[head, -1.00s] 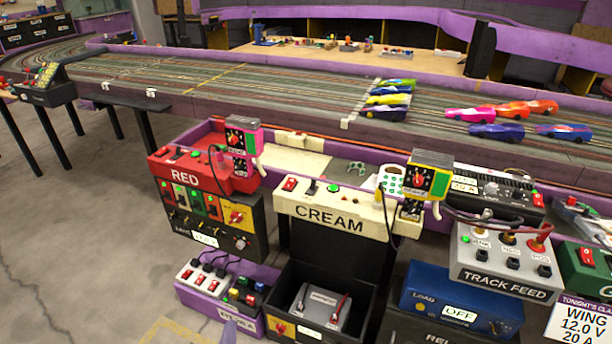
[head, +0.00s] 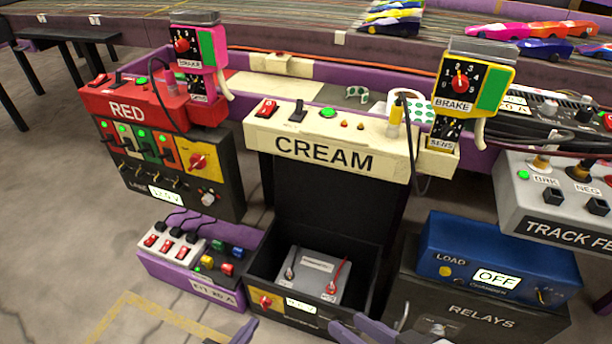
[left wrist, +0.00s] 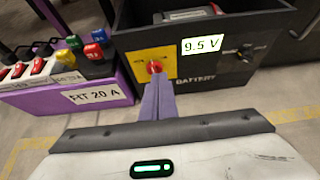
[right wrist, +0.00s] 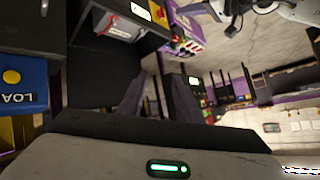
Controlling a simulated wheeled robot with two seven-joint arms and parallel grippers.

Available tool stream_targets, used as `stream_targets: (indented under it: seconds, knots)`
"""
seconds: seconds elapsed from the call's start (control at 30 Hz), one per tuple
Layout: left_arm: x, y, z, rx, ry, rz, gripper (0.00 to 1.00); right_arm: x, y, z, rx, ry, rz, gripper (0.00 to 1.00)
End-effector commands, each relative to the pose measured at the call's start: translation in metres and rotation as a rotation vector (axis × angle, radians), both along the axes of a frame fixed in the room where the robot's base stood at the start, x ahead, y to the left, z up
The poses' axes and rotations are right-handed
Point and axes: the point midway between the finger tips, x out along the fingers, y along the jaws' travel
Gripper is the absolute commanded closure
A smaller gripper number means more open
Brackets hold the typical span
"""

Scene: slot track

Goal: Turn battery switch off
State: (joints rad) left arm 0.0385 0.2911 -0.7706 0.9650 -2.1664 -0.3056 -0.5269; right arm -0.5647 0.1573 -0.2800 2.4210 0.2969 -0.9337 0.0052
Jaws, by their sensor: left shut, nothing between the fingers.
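The battery switch is a red knob on a yellow plate (head: 265,301), on the front of the black battery box (head: 333,323) below the cream station. In the left wrist view the red knob (left wrist: 154,67) is just beyond my left fingertips, and I cannot tell if they touch it. The box's display (left wrist: 201,45) reads 9.5 V. My left gripper (left wrist: 158,88) is shut and empty; in the head view its tip (head: 246,328) shows at the bottom edge. My right gripper (right wrist: 158,92) is open and empty, right of the battery box in the head view (head: 358,328).
A purple box (head: 195,262) with switches and coloured plugs stands left of the battery box. A blue load unit (head: 497,263) reading OFF sits on a relays box (head: 480,318) at right. The cream panel (head: 325,150) overhangs above. Grey floor lies open at left.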

Motion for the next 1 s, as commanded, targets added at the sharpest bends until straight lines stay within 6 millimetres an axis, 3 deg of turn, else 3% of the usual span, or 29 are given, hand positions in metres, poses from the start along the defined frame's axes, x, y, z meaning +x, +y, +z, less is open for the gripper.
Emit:
stream_targets:
  seconds: [0.03,0.2,0.37,0.73,1.0]
  knots:
    - [0.000,0.000,-0.015,-0.001,-0.001,0.000,1.00,0.000,0.003,-0.008,0.009,-0.004,0.010,0.69]
    - [0.001,0.000,-0.024,-0.002,-0.001,0.002,1.00,-0.003,0.008,-0.006,0.024,-0.007,0.030,0.69]
    - [0.009,-0.003,-0.024,-0.003,-0.001,0.002,1.00,-0.003,0.010,-0.003,0.032,-0.011,0.034,0.69]
    - [0.052,-0.020,-0.023,-0.002,-0.003,0.000,1.00,-0.003,0.012,0.003,0.053,-0.026,0.035,0.69]
    - [0.066,-0.024,-0.023,-0.001,-0.001,0.001,1.00,-0.003,0.012,0.003,0.052,-0.026,0.034,0.69]
